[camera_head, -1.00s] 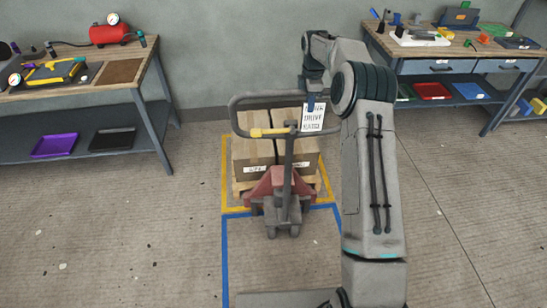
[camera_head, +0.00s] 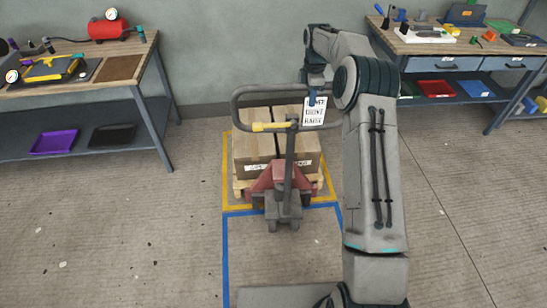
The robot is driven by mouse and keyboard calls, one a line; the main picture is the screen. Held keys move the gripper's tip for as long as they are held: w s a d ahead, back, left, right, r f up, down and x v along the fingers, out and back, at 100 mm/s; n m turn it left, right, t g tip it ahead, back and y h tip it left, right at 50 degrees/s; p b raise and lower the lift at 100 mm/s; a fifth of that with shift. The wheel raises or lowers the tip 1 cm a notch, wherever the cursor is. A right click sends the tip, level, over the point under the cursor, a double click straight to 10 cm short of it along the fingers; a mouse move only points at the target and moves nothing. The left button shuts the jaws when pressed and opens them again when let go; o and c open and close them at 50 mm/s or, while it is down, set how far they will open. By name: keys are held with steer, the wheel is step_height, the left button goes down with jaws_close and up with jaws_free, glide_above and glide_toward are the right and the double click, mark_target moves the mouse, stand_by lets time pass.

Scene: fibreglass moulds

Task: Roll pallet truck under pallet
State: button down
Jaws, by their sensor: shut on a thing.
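The pallet truck (camera_head: 283,178) has a red body, a dark upright tiller and a grey loop handle (camera_head: 238,105) with a yellow grip. It stands at the near side of the pallet (camera_head: 241,188), its wheels near the blue line. Its forks are hidden, so I cannot tell how far they reach under the pallet. The wooden pallet carries brown boxes and stands inside a yellow floor outline. My gripper (camera_head: 315,95) is shut on the loop handle at its upper right; my wrist and a hanging white tag partly hide the grip.
A blue floor outline (camera_head: 224,255) adjoins the yellow outline (camera_head: 226,165) on the near side. A workbench (camera_head: 150,55) stands at left and another (camera_head: 400,45) at right, both against the wall. The floor between them and around the truck is clear.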

steer(key=shift+s+d+f, duration=0.1)
steer(key=shift+d, duration=0.2)
steer(key=c, duration=1.3)
jaws_free()
steer(key=shift+o, duration=1)
steer(key=shift+d, duration=0.2)
steer(key=shift+a, duration=0.35)
step_height(320, 180, up, 12)
steer(key=shift+d+f, duration=0.15)
step_height(320, 180, up, 9)
steer(key=s, duration=0.3)
steer(key=shift+r, duration=0.2)
